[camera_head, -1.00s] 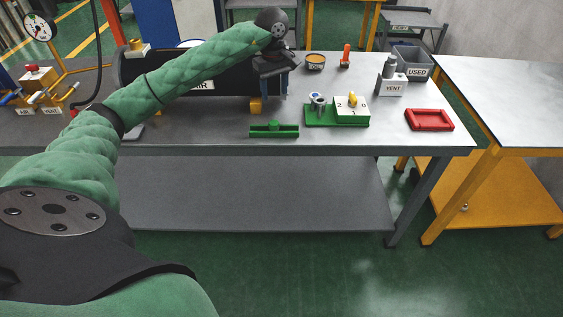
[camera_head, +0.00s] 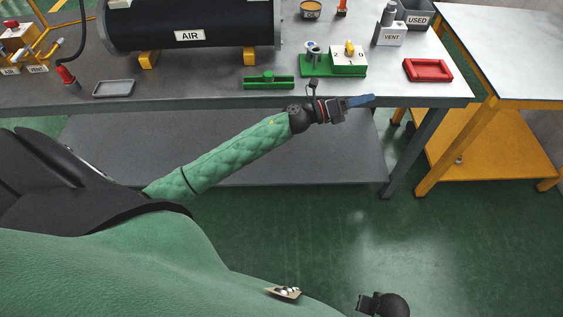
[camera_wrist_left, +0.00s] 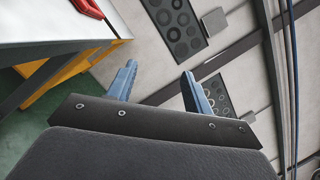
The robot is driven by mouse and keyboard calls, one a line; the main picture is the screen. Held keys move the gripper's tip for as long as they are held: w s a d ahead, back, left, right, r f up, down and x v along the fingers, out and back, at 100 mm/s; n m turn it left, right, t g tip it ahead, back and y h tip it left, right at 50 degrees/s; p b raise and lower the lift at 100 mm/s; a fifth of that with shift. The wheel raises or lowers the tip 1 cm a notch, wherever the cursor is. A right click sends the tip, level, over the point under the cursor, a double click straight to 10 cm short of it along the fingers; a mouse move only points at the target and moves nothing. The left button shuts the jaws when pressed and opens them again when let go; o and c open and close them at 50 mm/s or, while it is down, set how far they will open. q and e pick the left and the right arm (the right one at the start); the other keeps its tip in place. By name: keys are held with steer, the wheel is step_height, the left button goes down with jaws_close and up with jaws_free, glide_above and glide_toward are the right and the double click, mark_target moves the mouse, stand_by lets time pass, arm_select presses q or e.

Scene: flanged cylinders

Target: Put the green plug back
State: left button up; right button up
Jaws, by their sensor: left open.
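Part of my right gripper (camera_head: 369,303) shows at the bottom, fingers unclear.
A black AIR cylinder (camera_head: 190,25) lies at the back left. A red tray (camera_head: 428,70), a VENT block (camera_head: 391,36) and a grey USED bin (camera_head: 415,14) are at the right. A shallow grey tray (camera_head: 114,88) lies left. A second table (camera_head: 505,50) stands right.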

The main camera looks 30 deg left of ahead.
arm_select(q)
steer(key=s+a+f+n+y, duration=0.3)
steer(key=f+n+y, duration=0.2)
steer(key=f+n, duration=0.3)
steer(key=s+a+f+n+y, duration=0.2)
steer(key=s+f+n+y, duration=0.25)
steer(key=f+n, duration=0.4)
steer(key=s+a+f+n+y, duration=0.3)
steer(key=f+n+y, duration=0.3)
steer(key=f+n, duration=0.25)
steer(key=s+d+f+n+g, duration=0.1)
steer(key=s+f+n+g, duration=0.2)
steer(key=s, duration=0.6)
steer(key=s+d+f+n+g, duration=0.2)
steer(key=s+f+g, duration=0.3)
steer(key=s+f, duration=0.3)
steer(key=s+d+f+n+g, duration=0.2)
steer(key=s+f+n+g, duration=0.2)
steer(key=s, duration=0.7)
steer(key=shift+s+f+n+h, duration=0.35)
steer(key=shift+f+h, duration=0.1)
steer(key=shift+f, duration=0.2)
